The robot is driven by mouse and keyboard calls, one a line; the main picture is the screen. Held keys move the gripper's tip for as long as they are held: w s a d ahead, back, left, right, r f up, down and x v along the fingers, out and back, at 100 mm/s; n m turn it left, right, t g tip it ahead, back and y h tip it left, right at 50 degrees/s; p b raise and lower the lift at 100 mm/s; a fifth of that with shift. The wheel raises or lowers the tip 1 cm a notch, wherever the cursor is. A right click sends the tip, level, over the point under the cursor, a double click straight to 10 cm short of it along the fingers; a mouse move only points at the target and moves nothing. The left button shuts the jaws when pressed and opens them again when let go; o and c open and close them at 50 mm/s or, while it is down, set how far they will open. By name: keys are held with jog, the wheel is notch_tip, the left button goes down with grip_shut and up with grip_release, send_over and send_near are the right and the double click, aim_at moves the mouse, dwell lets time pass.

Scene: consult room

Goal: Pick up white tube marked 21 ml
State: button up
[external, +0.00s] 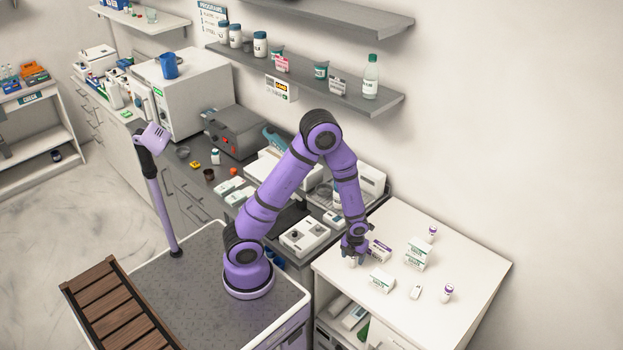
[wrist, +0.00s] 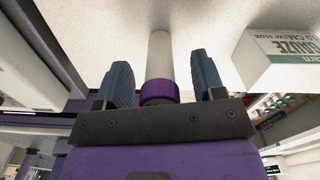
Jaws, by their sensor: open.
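A white tube with a purple cap stands between the fingers of my gripper in the wrist view (wrist: 159,48). Its cap is nearest the palm and its white body reaches toward the white tabletop. No marking on it is readable. My gripper (wrist: 161,70) is open, one blue finger on each side of the tube, with a visible gap on both sides. In the external view my gripper (external: 355,245) points down at the left part of the white table (external: 470,270). The white lower end of the tube (external: 351,262) shows just below the fingers.
A gauze box (wrist: 285,60) is close on the right in the wrist view. Other small boxes (external: 380,280) (external: 418,253) and a purple-labelled box (external: 379,250) stand nearby. Purple-capped containers (external: 432,233) (external: 447,292) are farther right. The table's right part is clear.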

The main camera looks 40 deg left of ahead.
jog(key=c, duration=1)
jog(key=shift+r, duration=0.1)
